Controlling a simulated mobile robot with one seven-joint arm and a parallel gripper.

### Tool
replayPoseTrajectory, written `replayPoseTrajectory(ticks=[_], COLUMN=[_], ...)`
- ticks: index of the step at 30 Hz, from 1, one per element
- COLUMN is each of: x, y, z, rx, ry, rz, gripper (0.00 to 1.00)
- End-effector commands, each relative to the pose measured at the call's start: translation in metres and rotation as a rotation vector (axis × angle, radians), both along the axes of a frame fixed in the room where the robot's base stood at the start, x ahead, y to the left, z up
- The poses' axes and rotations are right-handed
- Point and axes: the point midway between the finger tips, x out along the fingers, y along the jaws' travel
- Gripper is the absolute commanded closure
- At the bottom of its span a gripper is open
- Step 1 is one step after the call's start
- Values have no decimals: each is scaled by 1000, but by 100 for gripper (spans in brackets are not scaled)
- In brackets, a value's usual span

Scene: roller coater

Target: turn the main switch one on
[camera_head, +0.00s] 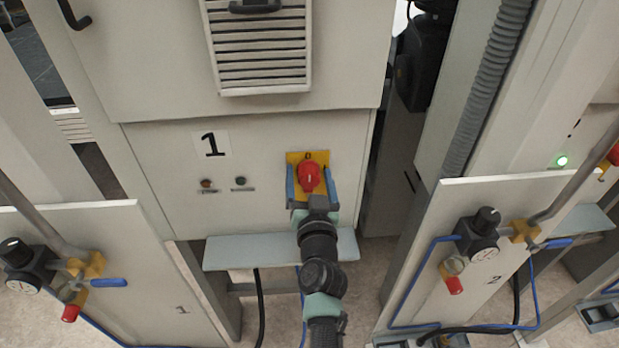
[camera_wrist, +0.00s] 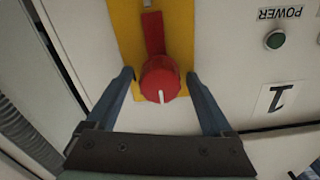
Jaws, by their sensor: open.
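The main switch one is a red rotary knob (camera_head: 309,177) on a yellow plate (camera_head: 294,158), set in the grey cabinet panel marked "1". In the wrist view the red knob (camera_wrist: 161,80) shows a white mark on its face, with a red bar behind it on the yellow plate (camera_wrist: 178,25). My gripper (camera_head: 312,182) is open, with blue fingers on either side of the knob. In the wrist view my gripper's fingertips (camera_wrist: 160,74) flank the knob, with visible gaps on both sides. Whether the fingers touch the panel cannot be told.
A "1" label (camera_head: 212,145) and two small round fittings, one a button (camera_head: 240,182), are left of the switch. A grey ledge (camera_head: 240,252) juts out below. Side panels with regulators (camera_head: 478,230) and blue hoses stand at left and right.

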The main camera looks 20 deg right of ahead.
Motion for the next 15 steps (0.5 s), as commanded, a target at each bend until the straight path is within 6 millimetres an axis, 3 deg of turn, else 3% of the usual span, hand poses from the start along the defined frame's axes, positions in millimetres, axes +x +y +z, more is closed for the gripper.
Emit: replayPoseTrajectory(ticks=[2,15], x=[0,0], y=[0,0], z=[0,0], rx=[0,0], ry=[0,0], rz=[0,0], gripper=[14,93])
